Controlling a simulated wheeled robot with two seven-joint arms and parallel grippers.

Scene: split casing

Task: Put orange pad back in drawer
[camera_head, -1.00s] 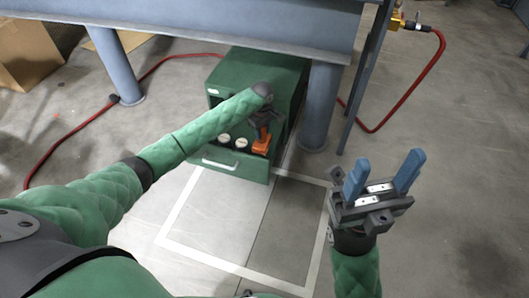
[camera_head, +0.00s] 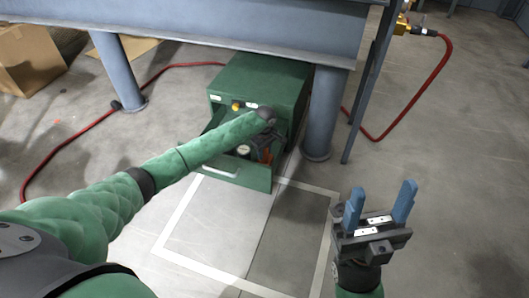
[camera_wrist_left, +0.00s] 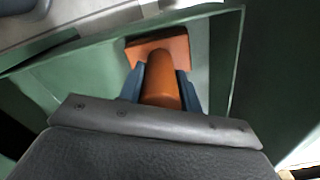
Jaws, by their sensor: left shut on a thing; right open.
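The orange pad (camera_wrist_left: 162,52) has a flat square plate and a round stem. In the left wrist view my left gripper (camera_wrist_left: 160,88) is shut on its stem, with a blue finger on each side. In the head view the orange pad (camera_head: 265,156) shows partly, low in the right part of the open green drawer (camera_head: 254,180). My left gripper (camera_head: 260,142) is over the drawer there, mostly hidden by my forearm. I cannot tell whether the pad touches the drawer floor. My right gripper (camera_head: 378,205) is open and empty, right of the drawer.
The green cabinet (camera_head: 262,80) stands under a blue-grey bench (camera_head: 240,22), beside a bench leg (camera_head: 320,115). A round white-topped item (camera_head: 243,150) lies in the drawer left of the pad. A red hose (camera_head: 440,75) runs on the floor. The floor in front is clear.

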